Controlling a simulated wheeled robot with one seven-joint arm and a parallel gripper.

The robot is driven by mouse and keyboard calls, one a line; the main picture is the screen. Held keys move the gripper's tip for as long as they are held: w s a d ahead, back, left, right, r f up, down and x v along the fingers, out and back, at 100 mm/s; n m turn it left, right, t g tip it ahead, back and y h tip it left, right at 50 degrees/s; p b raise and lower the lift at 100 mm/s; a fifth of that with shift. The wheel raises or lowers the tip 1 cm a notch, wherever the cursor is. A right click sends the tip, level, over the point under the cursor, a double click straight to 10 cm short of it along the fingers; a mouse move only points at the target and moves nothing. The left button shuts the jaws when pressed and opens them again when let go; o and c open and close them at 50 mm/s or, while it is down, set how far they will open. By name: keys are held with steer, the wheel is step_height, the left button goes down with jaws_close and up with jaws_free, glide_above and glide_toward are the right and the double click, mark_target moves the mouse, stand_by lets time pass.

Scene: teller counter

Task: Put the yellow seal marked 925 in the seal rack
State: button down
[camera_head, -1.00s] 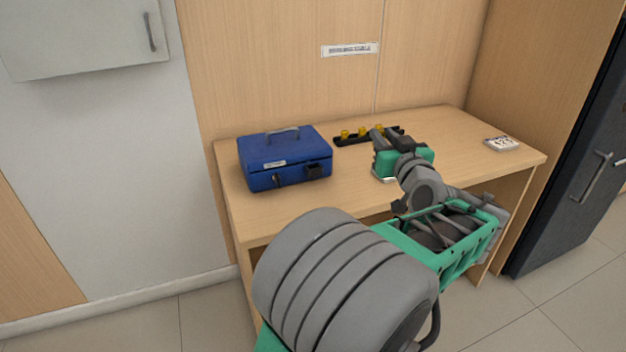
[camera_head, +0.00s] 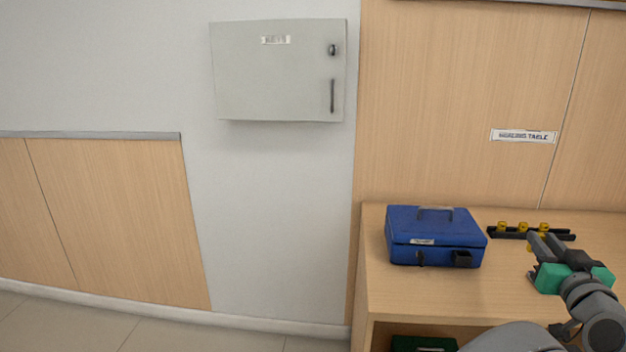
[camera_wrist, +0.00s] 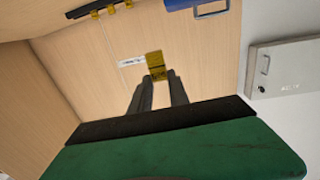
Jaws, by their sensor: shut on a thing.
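My gripper (camera_head: 536,242) is shut on a yellow seal, which shows between the fingertips in the wrist view (camera_wrist: 155,64). The seal has dark marks on its face, too small to read. In the head view only a bit of yellow shows at the fingertips. The black seal rack (camera_head: 566,237) lies at the back of the table, behind my gripper. Three yellow seals (camera_head: 502,226) stand along it, and my fingers come close to the rightmost one in the picture. The rack also shows at the top left of the wrist view (camera_wrist: 84,11), apart from the held seal.
A blue cash box (camera_head: 420,228) with a handle stands on the wooden table (camera_head: 400,290), left of the rack. A grey wall cabinet (camera_head: 278,75) hangs further left. A dark green object (camera_head: 422,343) is under the tabletop. The tabletop in front of the box is clear.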

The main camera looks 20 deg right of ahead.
steer(key=w+a+f+n+t+y, duration=0.1)
steer(key=w+a+f, duration=0.2)
steer(key=w+a, duration=0.2)
steer(key=w+a+f+n+y, duration=0.1)
steer(key=w+a+f, duration=0.3)
steer(key=a, duration=0.5)
steer(key=w+a+f+n+t+y, duration=0.1)
steer(key=w+a+f+y, duration=0.2)
steer(key=w+a, duration=0.4)
steer(key=shift+w+a+f+n+t, duration=0.3)
steer(key=shift+w+a+f+n, duration=0.05)
steer(key=shift+w+n, duration=0.05)
steer(key=w+a+r+n+y, duration=0.15)
steer(key=a+y, duration=0.25)
steer(key=a, duration=0.5)
steer(key=w+a+n+y, duration=0.3)
steer(key=a, duration=0.6)
steer(key=w+a+r+n+y, duration=0.1)
steer(key=w+a+n+y, duration=0.2)
steer(key=a, duration=0.6)
step_height(320, 180, up, 8)
steer(key=w+p, duration=0.2)
steer(key=p, duration=1.8)
steer(key=shift+w+a+m+y, duration=0.15)
steer(key=shift+m+y, duration=0.2)
steer(key=shift+y, duration=0.05)
